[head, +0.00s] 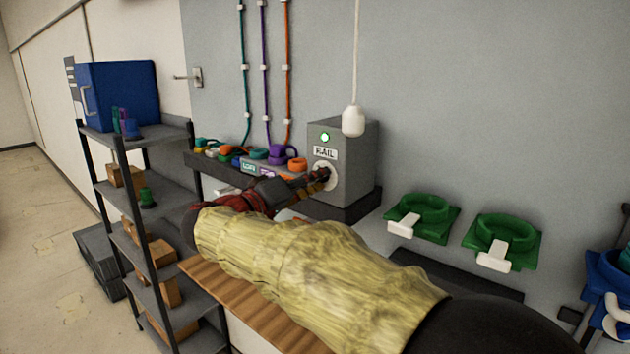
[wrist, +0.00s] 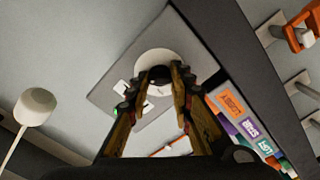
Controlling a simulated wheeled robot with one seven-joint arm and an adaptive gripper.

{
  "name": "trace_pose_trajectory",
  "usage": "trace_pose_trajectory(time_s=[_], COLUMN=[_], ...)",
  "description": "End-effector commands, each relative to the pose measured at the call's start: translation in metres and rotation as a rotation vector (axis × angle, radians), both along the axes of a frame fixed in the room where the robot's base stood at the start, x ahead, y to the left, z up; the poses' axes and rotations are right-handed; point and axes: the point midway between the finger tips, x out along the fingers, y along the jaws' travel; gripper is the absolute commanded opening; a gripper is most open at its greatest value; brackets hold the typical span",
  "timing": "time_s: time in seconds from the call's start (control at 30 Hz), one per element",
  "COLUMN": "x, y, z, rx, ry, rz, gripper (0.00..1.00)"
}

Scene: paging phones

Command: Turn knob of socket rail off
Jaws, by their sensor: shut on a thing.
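The socket rail's control box is a grey box (head: 350,160) on the wall, marked RAIL, with a lit green lamp (head: 325,137) above the label. A pale round dial plate (head: 325,176) is on its front, below the label. The knob (wrist: 159,75) is a dark piece in the middle of this plate in the wrist view. My gripper (head: 322,178) reaches the dial from the left in the head view. In the wrist view my gripper (wrist: 163,88) has its two fingers on either side of the knob, shut on it. The fingers partly hide the knob.
A dark shelf (head: 225,164) left of the box carries coloured sockets and labels. A white pull (head: 353,121) hangs on a cord before the box. Green holders (head: 420,216) are on the wall at right. A shelf rack (head: 150,185) with boxes stands at left.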

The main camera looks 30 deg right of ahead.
Motion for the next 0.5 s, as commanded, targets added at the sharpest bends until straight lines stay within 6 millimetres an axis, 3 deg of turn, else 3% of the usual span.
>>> trace_pose_trajectory(time_s=[0.5], x=[0.0007], y=[0.0004], z=[-0.001], rx=[-0.141], ry=[0.389], rz=[0.001], gripper=[0.0])
